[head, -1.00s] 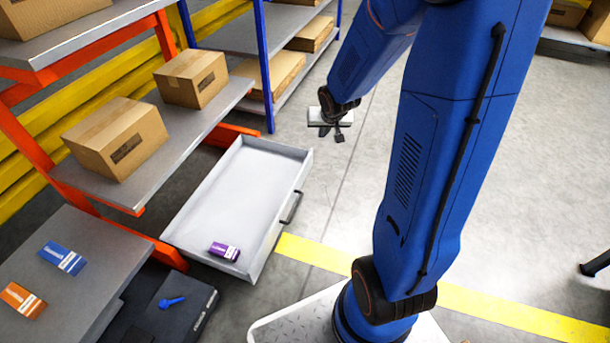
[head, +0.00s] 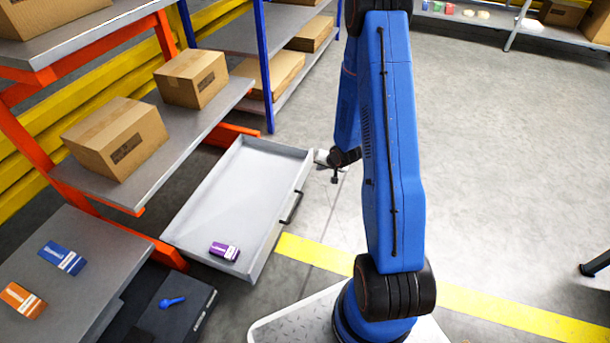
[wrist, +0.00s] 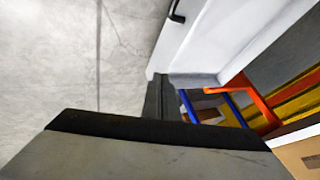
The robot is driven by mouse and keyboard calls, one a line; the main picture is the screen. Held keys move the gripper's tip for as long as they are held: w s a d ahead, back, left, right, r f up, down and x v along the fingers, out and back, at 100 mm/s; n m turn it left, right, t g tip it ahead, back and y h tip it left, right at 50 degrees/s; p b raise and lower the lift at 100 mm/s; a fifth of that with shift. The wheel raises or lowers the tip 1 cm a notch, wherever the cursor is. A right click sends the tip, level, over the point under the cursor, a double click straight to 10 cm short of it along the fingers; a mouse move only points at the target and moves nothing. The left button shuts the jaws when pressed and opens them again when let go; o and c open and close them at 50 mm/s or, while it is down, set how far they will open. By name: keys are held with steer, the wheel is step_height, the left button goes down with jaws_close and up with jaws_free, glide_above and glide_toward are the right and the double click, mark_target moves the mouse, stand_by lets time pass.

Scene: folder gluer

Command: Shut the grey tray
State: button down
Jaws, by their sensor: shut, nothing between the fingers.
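The grey tray (head: 215,195) is a shallow drawer, pulled out from the orange-framed rack. A purple box (head: 224,250) lies inside it, near its front left corner. The tray's black handle (head: 292,207) is on its right-hand front face; it also shows at the top of the wrist view (wrist: 177,12). My gripper (head: 322,158) is shut and empty, just beyond the tray's far right corner.
Two cardboard boxes (head: 115,138) stand on the shelf above the tray. A blue box (head: 62,258) and an orange box (head: 22,300) lie on the lower left surface. A dark case (head: 175,312) with a blue object is near the tray.

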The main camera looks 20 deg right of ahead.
step_height(320, 180, down, 3)
glide_toward(301, 176)
step_height(301, 176, down, 3)
steer(key=d, duration=0.3)
steer(key=shift+w+a+f+m, duration=0.15)
steer(key=shift+w+a, duration=0.5)
steer(key=shift+a, duration=0.05)
steer(key=shift+w+a+f+m, duration=0.15)
steer(key=shift+w+a, duration=0.5)
steer(key=shift+a, duration=0.1)
steer(key=shift+a, duration=0.1)
